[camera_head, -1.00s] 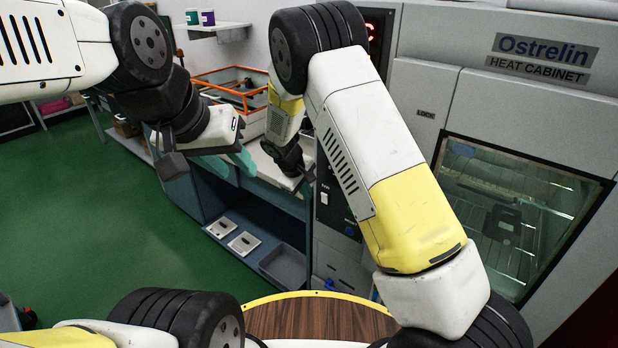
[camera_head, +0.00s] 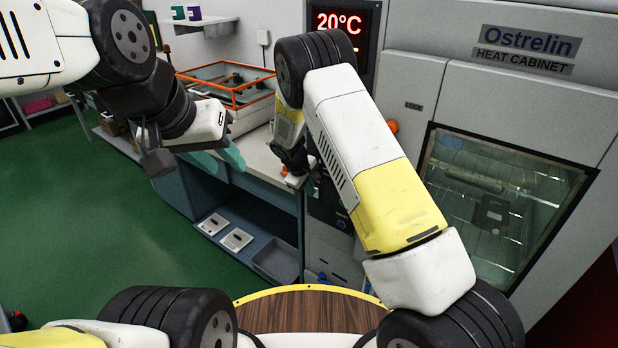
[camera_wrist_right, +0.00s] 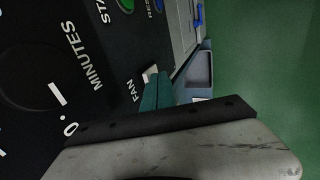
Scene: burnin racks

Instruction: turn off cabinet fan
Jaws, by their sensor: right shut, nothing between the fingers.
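The heat cabinet (camera_head: 418,90) stands at the right with a dark control panel (camera_head: 330,208). In the right wrist view, a small pale switch (camera_wrist_right: 150,72) sits beside the FAN label (camera_wrist_right: 133,90) on the panel (camera_wrist_right: 60,50). My right gripper (camera_wrist_right: 157,80) is shut and empty, its teal fingertips right at the switch; I cannot tell if they touch it. In the head view, my right gripper (camera_head: 309,187) is at the panel, and the arm hides the fan switch. My left gripper (camera_head: 222,155) hangs in front of the workbench, away from the cabinet; its finger gap is unclear.
The workbench (camera_head: 262,165) with an orange-framed box (camera_head: 228,85) stands left of the cabinet. A red display (camera_head: 338,22) reads 20°C. The cabinet's glass door (camera_head: 500,205) is shut. A timer dial marked MINUTES (camera_wrist_right: 82,55) and a green button (camera_wrist_right: 126,6) lie near the switch.

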